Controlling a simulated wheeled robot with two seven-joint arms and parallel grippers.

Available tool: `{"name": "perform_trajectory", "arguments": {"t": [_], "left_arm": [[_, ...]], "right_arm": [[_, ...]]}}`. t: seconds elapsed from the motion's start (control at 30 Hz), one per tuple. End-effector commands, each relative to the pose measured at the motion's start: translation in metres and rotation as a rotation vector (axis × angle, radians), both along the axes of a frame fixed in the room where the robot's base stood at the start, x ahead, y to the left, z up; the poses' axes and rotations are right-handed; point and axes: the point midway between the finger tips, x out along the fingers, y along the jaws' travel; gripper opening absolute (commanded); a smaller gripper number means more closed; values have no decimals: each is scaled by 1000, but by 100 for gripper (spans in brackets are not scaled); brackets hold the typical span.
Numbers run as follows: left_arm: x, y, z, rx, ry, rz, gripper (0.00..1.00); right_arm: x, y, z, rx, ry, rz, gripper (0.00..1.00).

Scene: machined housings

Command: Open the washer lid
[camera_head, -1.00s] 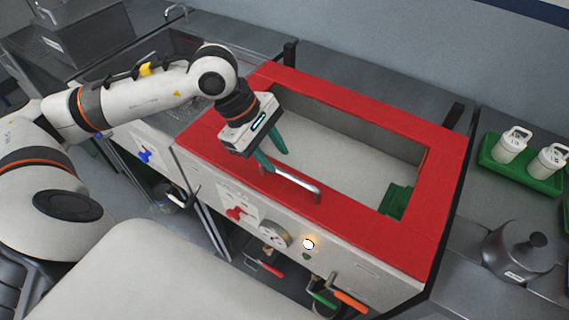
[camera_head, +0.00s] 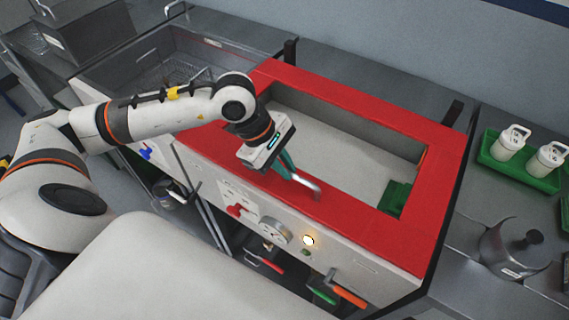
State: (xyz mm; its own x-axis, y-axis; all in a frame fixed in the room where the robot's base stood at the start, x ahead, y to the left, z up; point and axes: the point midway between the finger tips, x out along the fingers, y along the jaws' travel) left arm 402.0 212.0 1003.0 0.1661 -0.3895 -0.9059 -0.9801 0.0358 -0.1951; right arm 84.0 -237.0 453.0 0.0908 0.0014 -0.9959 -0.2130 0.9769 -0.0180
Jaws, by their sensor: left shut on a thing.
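The washer (camera_head: 352,262) has a red-framed lid (camera_head: 400,240) with a clear window, lying flat and closed on its top. A metal bar handle (camera_head: 308,187) sits on the front part of the red frame. My left gripper (camera_head: 289,172) comes in from the left with its green fingers shut on the handle near its left end. The fingers hide that end of the handle. My right gripper is not in view.
A second basin (camera_head: 165,70) adjoins at left.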

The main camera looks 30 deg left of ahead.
Motion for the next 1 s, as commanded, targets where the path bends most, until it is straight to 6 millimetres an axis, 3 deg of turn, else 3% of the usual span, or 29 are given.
{"name": "perform_trajectory", "arguments": {"t": [0.2,0.37,0.67,1.0], "left_arm": [[1,0,3,1,3,0,0],[5,0,21,2,35,2,0],[29,-1,96,3,117,1,0],[80,-3,179,1,116,5,0]], "right_arm": [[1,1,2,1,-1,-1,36],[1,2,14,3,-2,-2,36],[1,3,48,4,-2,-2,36],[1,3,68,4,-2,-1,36]]}}
